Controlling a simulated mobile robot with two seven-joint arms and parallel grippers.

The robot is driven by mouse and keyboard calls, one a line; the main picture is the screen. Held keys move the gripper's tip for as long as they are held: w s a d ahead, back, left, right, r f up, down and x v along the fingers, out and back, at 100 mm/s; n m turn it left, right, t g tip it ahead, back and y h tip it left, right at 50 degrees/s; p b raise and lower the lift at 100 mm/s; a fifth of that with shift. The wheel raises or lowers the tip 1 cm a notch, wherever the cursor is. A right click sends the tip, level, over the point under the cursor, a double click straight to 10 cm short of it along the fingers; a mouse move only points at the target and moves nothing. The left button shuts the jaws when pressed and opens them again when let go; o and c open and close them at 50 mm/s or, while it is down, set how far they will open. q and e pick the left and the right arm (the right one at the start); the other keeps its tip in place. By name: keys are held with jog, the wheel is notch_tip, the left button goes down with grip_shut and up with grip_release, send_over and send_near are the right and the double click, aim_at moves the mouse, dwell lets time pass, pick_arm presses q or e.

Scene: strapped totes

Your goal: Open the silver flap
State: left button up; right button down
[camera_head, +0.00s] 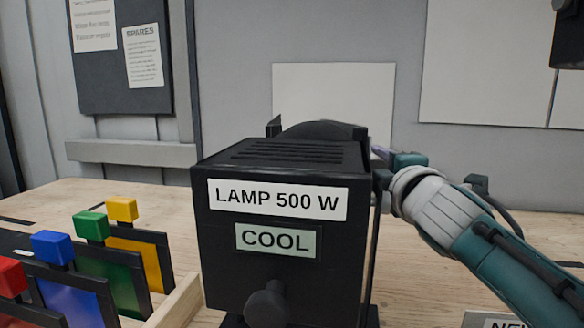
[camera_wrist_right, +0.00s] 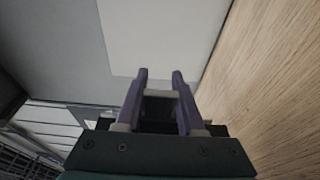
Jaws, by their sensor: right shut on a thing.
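The black lamp housing (camera_head: 280,240) stands upright in the middle of the head view, with "LAMP 500 W" and "COOL" labels and a round knob on its near face. My right gripper (camera_head: 380,154) reaches in from the right, at the far right side of the housing, which partly hides its fingertips. In the right wrist view, the purple fingers of my right gripper (camera_wrist_right: 158,75) are closed on a small pale grey piece (camera_wrist_right: 160,93). I cannot tell whether that piece belongs to the silver flap. No silver flap shows clearly in the head view. My left gripper is out of view.
Framed colour panels stand at the left in a wooden rack: red (camera_head: 12,276), blue (camera_head: 72,298), green (camera_head: 108,275) and yellow (camera_head: 140,255). A dark cable lies behind my right arm. A label plate (camera_head: 490,320) is at the bottom right. The bench between is clear.

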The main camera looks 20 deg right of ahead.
jog(key=shift+a+f+h, duration=0.1)
jog(key=shift+f+h, duration=0.05)
jog(key=shift+h, duration=0.15)
jog(key=shift+s+m, duration=0.1)
jog(key=shift+m, duration=0.2)
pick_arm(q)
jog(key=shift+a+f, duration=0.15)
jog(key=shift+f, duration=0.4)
pick_arm(e)
jog(key=c, duration=0.5)
grip_release()
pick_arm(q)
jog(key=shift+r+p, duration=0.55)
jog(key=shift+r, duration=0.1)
pick_arm(e)
jog(key=shift+v, duration=4.95)
jog(key=shift+r, duration=0.25)
